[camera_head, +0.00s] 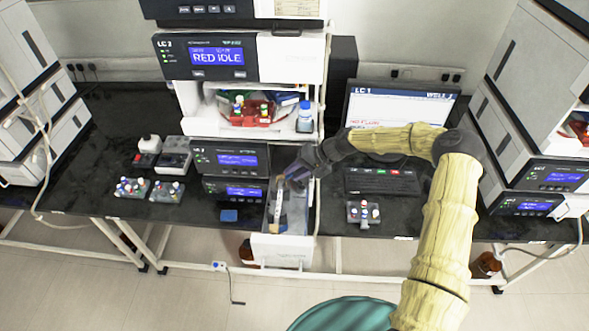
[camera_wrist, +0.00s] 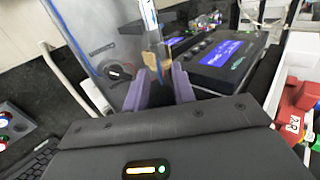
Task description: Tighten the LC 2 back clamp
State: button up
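The LC 2 stack (camera_head: 205,55) stands in the middle of the bench, with its open column compartment (camera_head: 283,248) low at the front. A slim column (camera_head: 279,200) lies inside, running front to back, with a tan clamp piece near its far end (camera_head: 280,180). My gripper (camera_head: 296,176) reaches in from the right over the compartment's back part. In the wrist view, my gripper's purple fingers (camera_wrist: 158,80) stand apart, with a tan clamp (camera_wrist: 154,55) on the column just beyond or between them. Contact and how tight the clamp is cannot be told.
A dark module with blue screens (camera_head: 232,158) stands directly left of the compartment. Vial racks (camera_head: 132,187) lie further left. A small vial tray (camera_head: 363,214) and a keyboard (camera_head: 382,180) are on the right. A red tray with bottles (camera_head: 246,110) sits above.

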jog(key=shift+a+f, duration=0.25)
grip_shut()
